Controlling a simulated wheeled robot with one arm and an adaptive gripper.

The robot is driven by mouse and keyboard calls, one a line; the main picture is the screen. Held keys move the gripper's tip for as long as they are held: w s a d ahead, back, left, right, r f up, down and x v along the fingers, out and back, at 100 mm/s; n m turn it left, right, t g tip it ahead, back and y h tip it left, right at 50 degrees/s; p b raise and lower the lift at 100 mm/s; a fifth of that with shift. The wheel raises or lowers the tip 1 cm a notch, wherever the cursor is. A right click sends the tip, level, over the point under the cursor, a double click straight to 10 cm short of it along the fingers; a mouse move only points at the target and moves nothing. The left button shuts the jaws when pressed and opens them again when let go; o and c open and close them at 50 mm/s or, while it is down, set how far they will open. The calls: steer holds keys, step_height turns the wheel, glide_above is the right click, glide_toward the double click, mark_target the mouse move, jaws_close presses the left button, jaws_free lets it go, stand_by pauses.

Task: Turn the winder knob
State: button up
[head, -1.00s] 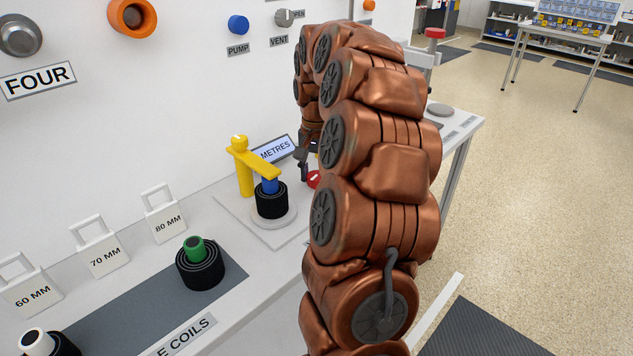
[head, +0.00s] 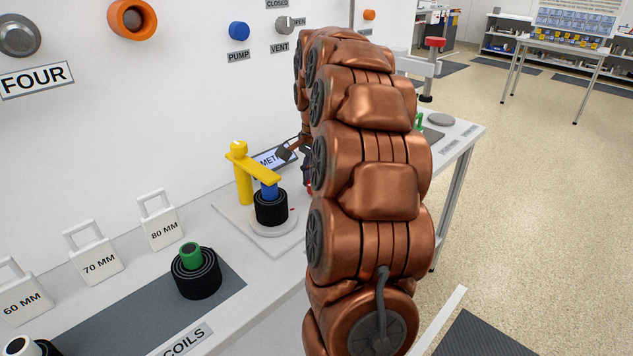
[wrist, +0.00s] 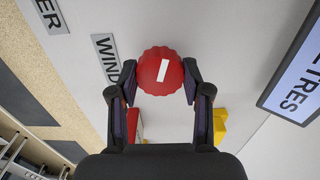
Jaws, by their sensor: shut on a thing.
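The winder knob (wrist: 160,72) is a red scalloped disc with a white bar mark, seen in the wrist view between my fingertips. My gripper (wrist: 158,84) is shut on it, one finger on each side. The white bar lies tilted in the picture. In the head view my arm hides most of the knob and gripper. Left of my arm stands the winder, with a black coil (head: 270,207) on a blue core (head: 269,189) under a yellow arm (head: 254,165).
A METRES display (wrist: 300,75) is close right of the knob in the wrist view. A coil with a green core (head: 197,272) sits on the grey mat (head: 120,325). White handled blocks (head: 160,222) stand along the wall. The PUMP button (head: 239,30) is above.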

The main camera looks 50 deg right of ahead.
steer(key=o, duration=1.2)
steer(key=shift+c, duration=0.2)
step_height(320, 180, up, 12)
stand_by(0.6)
